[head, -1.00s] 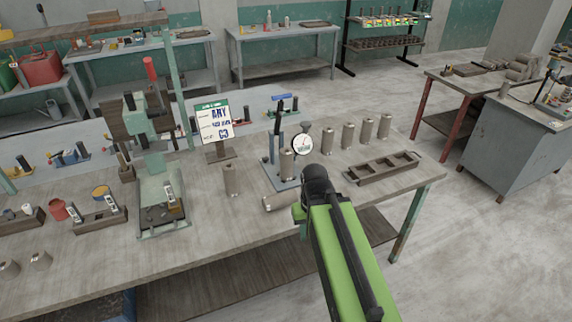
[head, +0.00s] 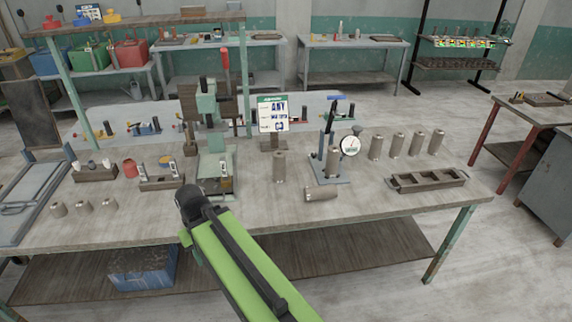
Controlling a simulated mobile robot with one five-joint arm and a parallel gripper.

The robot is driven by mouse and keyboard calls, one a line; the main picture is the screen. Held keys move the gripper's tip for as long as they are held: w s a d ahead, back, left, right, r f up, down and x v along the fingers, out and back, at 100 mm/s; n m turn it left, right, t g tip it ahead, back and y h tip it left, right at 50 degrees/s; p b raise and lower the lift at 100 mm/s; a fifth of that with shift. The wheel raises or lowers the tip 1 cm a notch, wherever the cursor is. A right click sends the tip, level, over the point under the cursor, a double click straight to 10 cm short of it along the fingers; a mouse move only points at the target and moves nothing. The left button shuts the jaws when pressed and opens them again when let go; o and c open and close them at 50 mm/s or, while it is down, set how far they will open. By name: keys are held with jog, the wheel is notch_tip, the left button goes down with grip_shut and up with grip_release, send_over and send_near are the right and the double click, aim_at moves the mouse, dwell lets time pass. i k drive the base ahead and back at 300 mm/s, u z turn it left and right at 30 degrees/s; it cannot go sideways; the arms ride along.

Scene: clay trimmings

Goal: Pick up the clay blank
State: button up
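Several grey-brown clay cylinders are on the workbench (head: 400,215). One upright cylinder (head: 279,167) is left of the dial-gauge stand (head: 325,180). Another cylinder (head: 333,160) is upright at the stand, and one cylinder (head: 321,193) lies on its side in front of it. Several more upright cylinders (head: 399,145) form a row at right. I cannot tell which is meant as the blank. My green arm reaches from the bottom to the bench's front edge, left of the lying cylinder. No gripper fingers show beyond its black end.
An empty compartmented tray (head: 428,190) lies at the right end. A green press (head: 215,165) and a sign (head: 272,114) stand behind. Small grey pieces (head: 82,205) sit at left.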

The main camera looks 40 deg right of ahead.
aim_at(332, 159)
jog(key=u, duration=0.2)
jog(key=k, duration=0.1)
jog(key=u, duration=2.25)
jog(key=k, duration=2.05)
jog(key=z, duration=1.55)
jog(key=i, duration=1)
jog(key=z, duration=0.05)
